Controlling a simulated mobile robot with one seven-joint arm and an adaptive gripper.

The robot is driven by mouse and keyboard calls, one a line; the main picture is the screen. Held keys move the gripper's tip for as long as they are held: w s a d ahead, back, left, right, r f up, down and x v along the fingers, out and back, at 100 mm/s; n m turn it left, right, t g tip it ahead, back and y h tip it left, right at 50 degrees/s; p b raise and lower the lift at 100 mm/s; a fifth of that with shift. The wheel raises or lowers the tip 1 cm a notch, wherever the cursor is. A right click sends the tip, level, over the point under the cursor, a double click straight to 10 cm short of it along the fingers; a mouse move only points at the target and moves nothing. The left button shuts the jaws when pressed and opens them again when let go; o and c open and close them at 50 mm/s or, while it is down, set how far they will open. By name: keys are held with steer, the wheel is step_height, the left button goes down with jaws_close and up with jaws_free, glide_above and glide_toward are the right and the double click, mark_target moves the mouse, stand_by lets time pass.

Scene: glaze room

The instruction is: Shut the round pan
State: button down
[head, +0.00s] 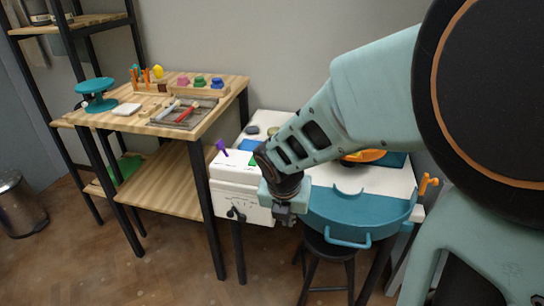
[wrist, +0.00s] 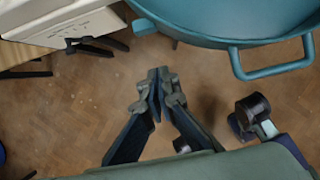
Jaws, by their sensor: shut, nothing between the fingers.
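The round pan (head: 358,218) is teal, with a curved wall and a bar handle (head: 347,240) at its front. It sits at the front edge of the white-topped table (head: 342,178). In the wrist view the pan (wrist: 215,28) fills the top right, with its handle (wrist: 272,68) below the rim. My gripper (head: 284,218) is just left of the pan in the head view. In the wrist view its fingers (wrist: 160,75) are together, empty, over the floor and left of the handle, apart from it. My arm hides part of the table behind the pan.
A white box with a dial (head: 240,196) and dark levers stands left of my gripper. A black stool (head: 330,250) is under the pan. An orange piece (head: 366,156) lies behind it. A wooden bench (head: 150,118) with tools stands left. Floor (head: 180,275) in front is clear.

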steer(key=shift+w+d+f+b, duration=0.25)
steer(key=shift+w+f+b, duration=0.1)
steer(key=shift+w, duration=0.45)
steer(key=shift+w+d+f+b, duration=0.2)
steer(key=shift+w+d+f, duration=0.1)
steer(key=shift+w, duration=0.45)
steer(key=shift+w+d+f+b, duration=0.2)
steer(key=shift+w+f+b, duration=0.15)
steer(key=shift+w, duration=0.45)
